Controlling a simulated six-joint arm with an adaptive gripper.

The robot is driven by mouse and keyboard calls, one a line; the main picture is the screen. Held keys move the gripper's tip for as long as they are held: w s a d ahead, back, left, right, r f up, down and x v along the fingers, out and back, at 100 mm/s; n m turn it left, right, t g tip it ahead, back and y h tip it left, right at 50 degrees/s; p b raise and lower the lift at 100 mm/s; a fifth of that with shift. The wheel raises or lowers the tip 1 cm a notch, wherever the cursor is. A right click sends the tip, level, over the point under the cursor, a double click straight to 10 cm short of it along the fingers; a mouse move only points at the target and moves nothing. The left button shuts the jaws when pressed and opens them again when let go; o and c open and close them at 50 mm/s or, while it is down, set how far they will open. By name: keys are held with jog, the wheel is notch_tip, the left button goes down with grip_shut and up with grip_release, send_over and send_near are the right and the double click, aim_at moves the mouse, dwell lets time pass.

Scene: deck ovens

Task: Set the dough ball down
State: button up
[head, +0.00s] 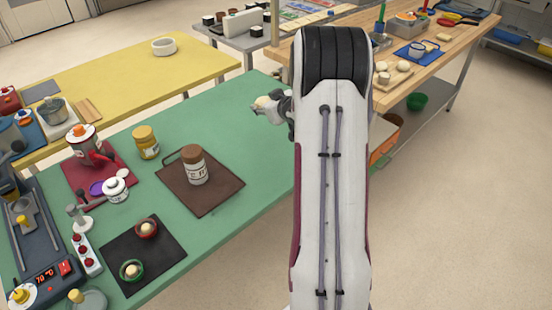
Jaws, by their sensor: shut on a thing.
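My gripper (261,107) is small in the head view, left of my white arm and over the far right part of the green table (225,110). It is shut on a pale dough ball (262,101), partly covered by the fingers. The gap between the ball and the table is hard to judge. More pale balls (403,66) lie on a board on the wooden table at the right.
A brown board (225,186) carries a brown-lidded jar (195,167). A yellow-lidded jar (146,142) stands beside it. Appliances crowd the left end. The green table is clear between the brown board and my gripper. A yellow table (110,95) stands behind.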

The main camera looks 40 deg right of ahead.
jog(key=s+a+f, duration=0.2)
jog(key=s+a, duration=0.2)
jog(key=s, duration=0.5)
jog(key=shift+s+f, duration=0.2)
jog(key=shift+s, duration=0.05)
jog(key=shift+f, duration=0.1)
jog(key=shift+f, duration=2.8)
jog(key=shift+f, duration=0.1)
jog(key=shift+f, duration=2)
jog(key=shift+f, duration=0.1)
